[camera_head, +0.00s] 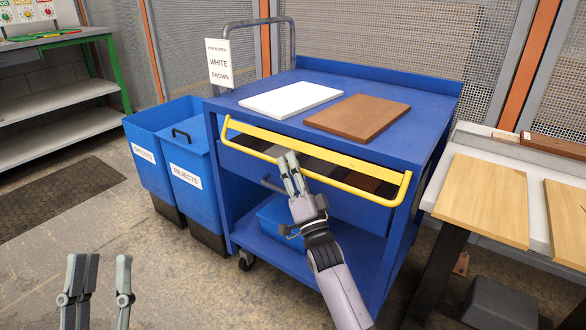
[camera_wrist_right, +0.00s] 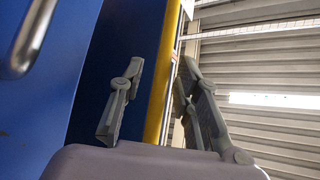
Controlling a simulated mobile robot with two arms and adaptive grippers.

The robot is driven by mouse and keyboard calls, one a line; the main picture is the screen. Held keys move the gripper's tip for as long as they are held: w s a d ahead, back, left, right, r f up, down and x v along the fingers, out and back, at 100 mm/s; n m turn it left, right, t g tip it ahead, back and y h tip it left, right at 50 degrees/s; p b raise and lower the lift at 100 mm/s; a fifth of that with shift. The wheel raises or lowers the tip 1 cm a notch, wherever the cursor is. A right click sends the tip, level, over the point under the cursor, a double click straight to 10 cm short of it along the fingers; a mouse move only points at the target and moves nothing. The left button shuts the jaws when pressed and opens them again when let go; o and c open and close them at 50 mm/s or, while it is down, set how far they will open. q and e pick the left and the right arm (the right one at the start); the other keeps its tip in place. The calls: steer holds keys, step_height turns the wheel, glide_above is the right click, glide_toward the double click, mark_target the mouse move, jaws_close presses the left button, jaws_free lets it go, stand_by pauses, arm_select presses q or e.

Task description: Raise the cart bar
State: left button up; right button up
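The yellow cart bar (camera_head: 352,190) runs across the front of the blue cart (camera_head: 437,100), just below its top. My right gripper (camera_head: 292,172) is at the middle of the bar and covers a short piece of it. In the right wrist view the yellow bar (camera_wrist_right: 160,85) passes between the two parted fingers of my right gripper (camera_wrist_right: 158,102). I cannot tell whether either finger touches it. My left gripper (camera_head: 98,285) is open and empty at the lower left, well away from the cart.
A white board (camera_head: 290,98) and a brown board (camera_head: 357,117) lie on the cart top. Blue bins (camera_head: 190,158) stand left of the cart. A table with wooden boards (camera_head: 484,198) is close on the right. Open floor lies at the lower left.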

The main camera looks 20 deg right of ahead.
jaws_close()
stand_by(0.7)
